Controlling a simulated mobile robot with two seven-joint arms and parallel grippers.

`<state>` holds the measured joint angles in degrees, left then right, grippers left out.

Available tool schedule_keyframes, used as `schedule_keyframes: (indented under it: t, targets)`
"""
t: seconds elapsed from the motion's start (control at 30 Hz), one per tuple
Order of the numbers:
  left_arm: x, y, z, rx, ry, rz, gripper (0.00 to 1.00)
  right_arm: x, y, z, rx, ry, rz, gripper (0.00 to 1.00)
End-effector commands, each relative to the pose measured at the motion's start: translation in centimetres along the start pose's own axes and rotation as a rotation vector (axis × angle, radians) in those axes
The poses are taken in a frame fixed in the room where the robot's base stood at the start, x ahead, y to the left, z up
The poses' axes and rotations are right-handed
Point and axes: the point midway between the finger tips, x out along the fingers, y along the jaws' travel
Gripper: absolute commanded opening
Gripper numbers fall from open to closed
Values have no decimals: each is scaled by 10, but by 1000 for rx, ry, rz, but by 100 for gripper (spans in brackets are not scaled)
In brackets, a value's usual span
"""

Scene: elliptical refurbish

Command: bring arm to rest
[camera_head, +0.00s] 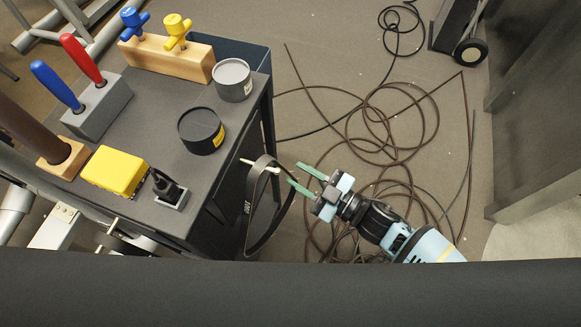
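My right gripper (294,172) comes in from the lower right, beside the cart. Its two green fingers point left and stand apart, with nothing seen between them. The fingertips are close to a black belt loop (250,217) that hangs from a pale peg (276,167) on the cart's right side. I cannot tell whether the fingers touch the loop or peg. My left gripper is not in view.
A dark cart (150,97) holds a blue and a red handle, a wooden block with valves, two round tins (201,130) and a yellow box (115,171). Cables (400,120) lie coiled on the floor. A dark cabinet (535,110) stands right.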

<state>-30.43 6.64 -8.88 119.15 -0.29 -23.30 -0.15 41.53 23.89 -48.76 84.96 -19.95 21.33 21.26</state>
Motion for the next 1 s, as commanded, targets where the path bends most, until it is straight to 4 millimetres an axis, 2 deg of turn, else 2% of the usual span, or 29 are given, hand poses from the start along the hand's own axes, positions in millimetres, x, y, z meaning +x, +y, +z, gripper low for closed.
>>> schedule_keyframes:
  t: [0.1, 0.3, 0.77, 0.87, 1.0]
  targets:
    - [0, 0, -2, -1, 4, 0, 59, -19, 0, 0, 1, 0, -1, 29]
    - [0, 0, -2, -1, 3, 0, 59, -34, 0, -1, 2, 1, 0, 29]
    - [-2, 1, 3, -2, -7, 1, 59, -36, -1, -1, 4, 1, 2, 29]
    - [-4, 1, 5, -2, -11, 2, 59, -39, -8, 0, 28, -10, 21, 29]
    - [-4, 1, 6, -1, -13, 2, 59, -51, -29, 7, 118, -70, 102, 29]
